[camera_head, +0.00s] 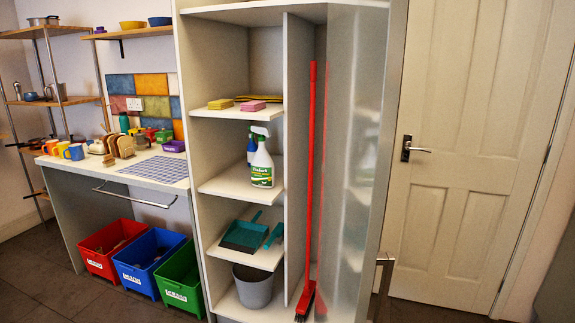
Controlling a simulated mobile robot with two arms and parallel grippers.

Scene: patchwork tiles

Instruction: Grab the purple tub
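A small purple tub (174,146) sits on the white counter (75,170), at its right end close to the tall cabinet's side. It is small in this view, and I cannot tell whether it has a lid or anything in it. Neither of my grippers shows in the head view.
Mugs (63,150), a toast rack (122,146) and several colourful items stand along the counter, with a checked mat (155,169) in front. Red (103,262), blue (139,275) and green (181,285) bins stand below. The open cabinet (192,75) rises to the right.

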